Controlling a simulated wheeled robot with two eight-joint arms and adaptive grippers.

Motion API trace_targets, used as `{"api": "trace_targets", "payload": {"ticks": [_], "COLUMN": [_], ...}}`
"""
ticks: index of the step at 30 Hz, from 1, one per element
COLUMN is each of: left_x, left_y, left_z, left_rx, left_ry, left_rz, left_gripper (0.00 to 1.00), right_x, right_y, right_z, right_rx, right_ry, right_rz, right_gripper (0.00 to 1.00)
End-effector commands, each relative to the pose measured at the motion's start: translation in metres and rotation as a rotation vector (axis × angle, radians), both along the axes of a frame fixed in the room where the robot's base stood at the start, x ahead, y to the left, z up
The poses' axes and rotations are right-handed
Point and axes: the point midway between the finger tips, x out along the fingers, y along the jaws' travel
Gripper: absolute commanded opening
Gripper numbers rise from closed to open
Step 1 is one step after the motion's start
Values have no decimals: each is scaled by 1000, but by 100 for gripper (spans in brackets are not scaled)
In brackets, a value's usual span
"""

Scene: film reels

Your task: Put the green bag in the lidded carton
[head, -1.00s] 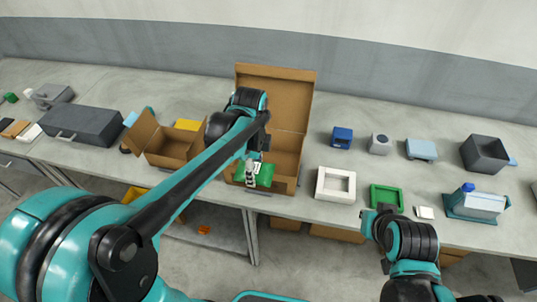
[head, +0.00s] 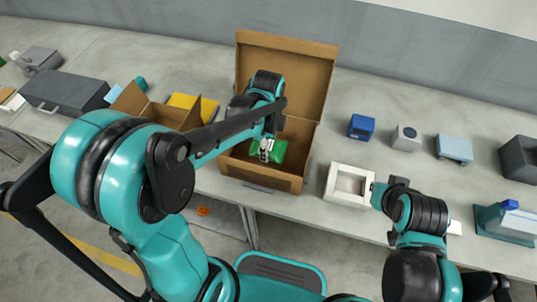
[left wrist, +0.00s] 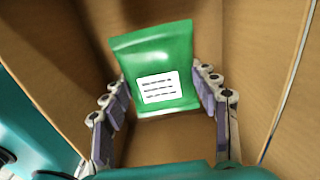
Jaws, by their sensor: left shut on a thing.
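The green bag (head: 280,150) has a white label, which shows in the left wrist view (left wrist: 158,87). My left gripper (head: 265,151) is shut on it, with one finger on each side in the left wrist view (left wrist: 158,80). The lidded carton (head: 258,178) is brown, and its lid (head: 287,75) stands up open at the back. The bag is within the carton's opening, with cardboard walls around it. I cannot tell whether it touches the carton floor. My right gripper (head: 388,187) is at the table's front, partly hidden by its arm; its jaws are unclear.
An open brown box (head: 150,108) stands left of the carton, with a yellow thing (head: 195,103) behind it. A white square tray (head: 347,186) is close on the right. Blue and grey items stand farther right. A dark grey case (head: 62,97) lies at the left.

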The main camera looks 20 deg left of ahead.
Motion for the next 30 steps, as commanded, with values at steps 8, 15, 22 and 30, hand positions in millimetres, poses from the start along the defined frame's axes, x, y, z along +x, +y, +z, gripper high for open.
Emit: {"api": "trace_targets", "payload": {"ticks": [8,15,22,30], "left_x": [0,0,0,0], "left_y": [0,0,0,0], "left_z": [-33,-41,-45,-44], "left_rx": [0,0,0,0], "left_ry": [0,0,0,0], "left_rz": [0,0,0,0], "left_gripper": [25,25,62,80], "right_x": [0,0,0,0], "right_y": [0,0,0,0], "right_z": [-15,-17,-20,-19], "right_rx": [0,0,0,0], "right_ry": [0,0,0,0], "right_rz": [0,0,0,0], "right_gripper": [0,0,0,0]}}
